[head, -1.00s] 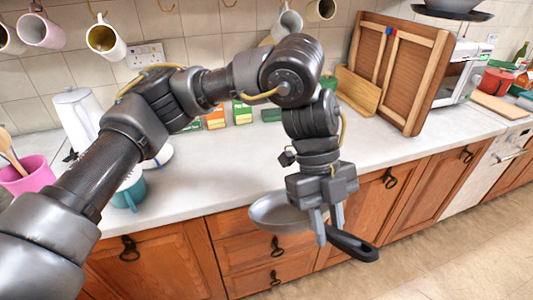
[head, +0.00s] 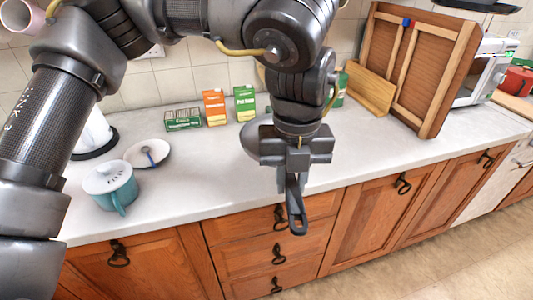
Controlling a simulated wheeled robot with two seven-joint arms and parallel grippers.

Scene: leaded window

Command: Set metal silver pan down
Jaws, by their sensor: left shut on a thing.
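The metal silver pan (head: 249,140) is mostly hidden behind my left gripper (head: 292,182); only part of its grey bowl shows on the left. My left gripper points down and is shut on the pan's black handle (head: 297,215), which sticks out toward the front past the counter edge. The pan's bowl is over the white counter (head: 200,185); I cannot tell whether it touches it. My right gripper is not in view.
A teal lidded pot (head: 118,190) and a white saucer (head: 158,148) stand to the left. Green and orange boxes (head: 214,108) line the wall. A wooden rack (head: 415,70) and microwave (head: 490,72) are at right. Counter between pot and pan is clear.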

